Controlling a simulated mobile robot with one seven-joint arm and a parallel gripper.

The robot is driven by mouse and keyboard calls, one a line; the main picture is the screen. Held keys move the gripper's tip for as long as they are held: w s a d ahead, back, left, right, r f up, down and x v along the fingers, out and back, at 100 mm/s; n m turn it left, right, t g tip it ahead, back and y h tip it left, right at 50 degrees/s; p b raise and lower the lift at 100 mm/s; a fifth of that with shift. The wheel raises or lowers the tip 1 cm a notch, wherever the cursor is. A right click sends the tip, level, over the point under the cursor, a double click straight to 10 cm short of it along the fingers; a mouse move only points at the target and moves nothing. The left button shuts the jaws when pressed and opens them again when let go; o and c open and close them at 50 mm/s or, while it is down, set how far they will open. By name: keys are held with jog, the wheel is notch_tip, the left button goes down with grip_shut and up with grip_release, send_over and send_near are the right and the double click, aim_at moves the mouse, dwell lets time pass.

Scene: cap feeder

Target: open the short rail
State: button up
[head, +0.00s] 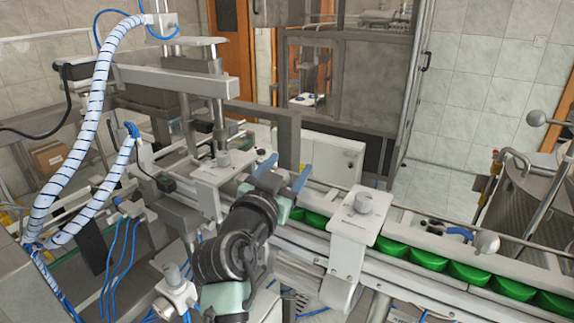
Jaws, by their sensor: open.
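My gripper (283,172) is in the middle of the head view, above the cap conveyor. Its two blue fingers are spread apart, with nothing seen between them. Metal guide rails (470,244) run along the conveyor, with a row of green caps (392,249) in the channel between them. I cannot tell for sure which piece is the short rail; my arm hides part of the rail between the two knobbed bracket plates. The right bracket plate (352,229) is right of my gripper, the left one (213,180) is left of it.
White spiral-wrapped hoses (90,120) and a grey crossbeam (175,80) stand at the left. A blue-handled tool (455,231) lies by the right rail. A white box (335,157) stands behind the conveyor.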

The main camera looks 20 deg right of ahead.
grip_shut()
dwell(0.3)
dwell(1.1)
